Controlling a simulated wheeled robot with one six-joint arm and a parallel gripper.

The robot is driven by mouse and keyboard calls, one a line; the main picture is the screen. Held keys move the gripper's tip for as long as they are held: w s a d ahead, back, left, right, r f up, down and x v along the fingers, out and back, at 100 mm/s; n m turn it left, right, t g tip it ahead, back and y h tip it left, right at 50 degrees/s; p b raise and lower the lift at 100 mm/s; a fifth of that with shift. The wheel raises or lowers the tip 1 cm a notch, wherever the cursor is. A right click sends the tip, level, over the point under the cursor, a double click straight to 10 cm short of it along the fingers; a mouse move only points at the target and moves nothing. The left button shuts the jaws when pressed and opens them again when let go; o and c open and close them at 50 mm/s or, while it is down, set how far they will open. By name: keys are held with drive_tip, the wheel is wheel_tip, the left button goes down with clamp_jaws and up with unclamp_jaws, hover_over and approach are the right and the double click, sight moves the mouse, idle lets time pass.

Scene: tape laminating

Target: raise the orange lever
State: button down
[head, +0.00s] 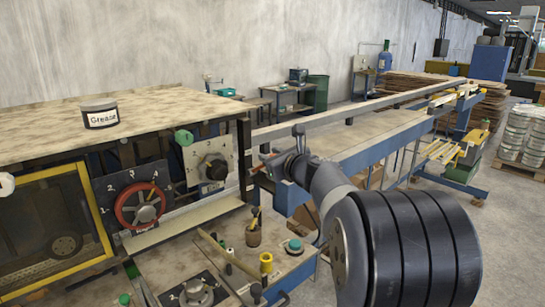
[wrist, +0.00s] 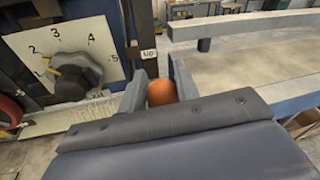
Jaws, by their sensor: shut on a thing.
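The orange lever's rounded end (wrist: 162,92) shows in the wrist view between the two grey fingers of my gripper (wrist: 160,82). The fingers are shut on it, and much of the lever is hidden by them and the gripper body. In the head view my gripper (head: 262,168) is at the right edge of the machine, beside the dial panel. Only a small orange-brown bit of the lever (head: 256,169) shows there. A small "up" label (wrist: 149,54) is on the post just beyond the fingers.
A numbered dial with a grey knob (head: 213,168) is close left of my gripper. A red wheel (head: 140,204) is farther left. A long metal rail (head: 350,105) runs behind to the right.

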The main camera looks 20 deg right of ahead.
drive_tip(key=c, duration=1.1)
unclamp_jaws()
drive_tip(key=shift+w+f, duration=0.1)
drive_tip(key=b+v, duration=0.2)
drive_tip(key=v, duration=0.8)
drive_tip(key=shift+s, duration=0.4)
drive_tip(key=shift+w, duration=0.1)
drive_tip(key=p+x, duration=0.2)
drive_tip(key=x, duration=0.8)
drive_tip(key=shift+w, duration=0.35)
drive_tip(key=shift+f, duration=0.1)
drive_tip(key=shift+s, duration=0.2)
